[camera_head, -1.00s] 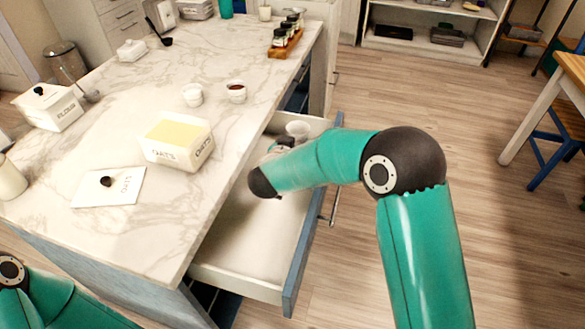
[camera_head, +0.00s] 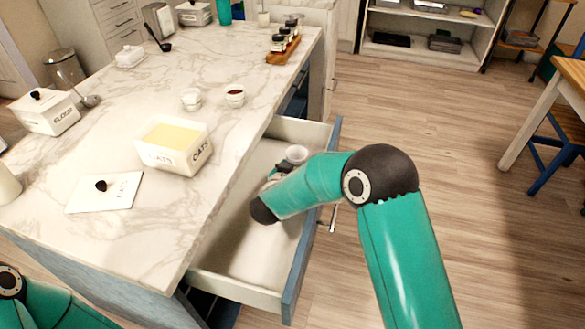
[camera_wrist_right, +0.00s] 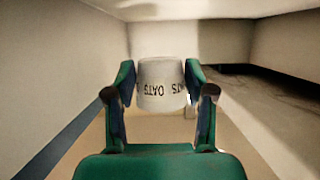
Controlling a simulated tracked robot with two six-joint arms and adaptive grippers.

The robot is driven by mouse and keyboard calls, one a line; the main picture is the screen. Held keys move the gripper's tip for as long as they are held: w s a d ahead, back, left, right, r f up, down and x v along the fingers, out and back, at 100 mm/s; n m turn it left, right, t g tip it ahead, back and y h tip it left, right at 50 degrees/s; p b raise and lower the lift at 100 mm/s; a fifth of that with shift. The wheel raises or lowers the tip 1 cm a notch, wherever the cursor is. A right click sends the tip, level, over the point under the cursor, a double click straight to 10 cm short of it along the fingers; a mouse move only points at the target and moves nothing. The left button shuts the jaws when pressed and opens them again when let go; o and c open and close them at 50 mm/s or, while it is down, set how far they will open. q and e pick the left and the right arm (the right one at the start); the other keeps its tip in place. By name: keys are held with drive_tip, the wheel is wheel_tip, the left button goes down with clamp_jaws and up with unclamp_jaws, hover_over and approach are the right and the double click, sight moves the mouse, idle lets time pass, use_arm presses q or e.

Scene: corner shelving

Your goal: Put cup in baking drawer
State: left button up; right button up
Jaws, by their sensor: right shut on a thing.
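A small white cup lettered OATS (camera_wrist_right: 161,85) is between the fingers of my right gripper (camera_wrist_right: 160,95) in the right wrist view, upside down in that picture. In the head view the cup (camera_head: 297,153) shows as a white rim just past the right gripper (camera_head: 284,168), mostly hidden by my arm. The right gripper is shut on it, inside the open drawer (camera_head: 275,297) of the island. I cannot tell whether the cup touches the drawer floor. My left gripper is out of view; only part of the left arm shows at the lower left.
The marble counter (camera_head: 130,95) overhangs the drawer's left side. On it stand an OATS box (camera_head: 186,155), two small bowls (camera_head: 191,99) (camera_head: 235,97), a FLOUR box (camera_head: 45,115) and a lid (camera_head: 105,193). The drawer's near part is empty. Open floor lies to the right.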

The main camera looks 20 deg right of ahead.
drive_tip(key=shift+f, duration=0.45)
drive_tip(key=o, duration=1.3)
drive_tip(key=shift+r, duration=0.1)
